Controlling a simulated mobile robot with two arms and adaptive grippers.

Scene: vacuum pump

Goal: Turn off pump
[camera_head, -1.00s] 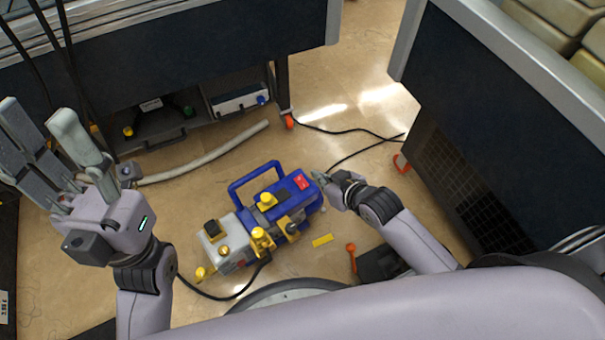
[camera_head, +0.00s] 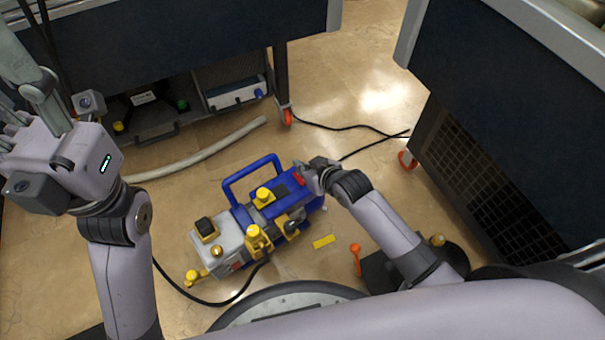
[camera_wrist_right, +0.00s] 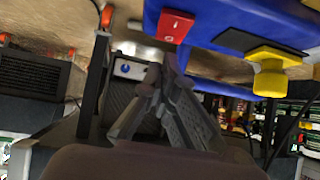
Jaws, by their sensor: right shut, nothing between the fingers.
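The blue and grey vacuum pump (camera_head: 240,220) stands on the floor with its blue carry handle up and yellow caps on it. Its red rocker switch (camera_head: 298,178) is on the blue end, partly covered by my right gripper (camera_head: 303,173). In the right wrist view the red switch (camera_wrist_right: 175,25) shows clearly, with white marks on it. My right gripper (camera_wrist_right: 164,68) is shut and empty, its tips just below the switch in that picture; I cannot tell whether they touch. My left gripper (camera_head: 20,85) is open and empty at the left, partly out of the picture.
A pale hose (camera_head: 200,158) lies on the floor behind the pump. Black cables run along the floor. Dark benches (camera_head: 160,60) stand at the back and right (camera_head: 500,110). A yellow strip (camera_head: 324,241) lies in front of the pump.

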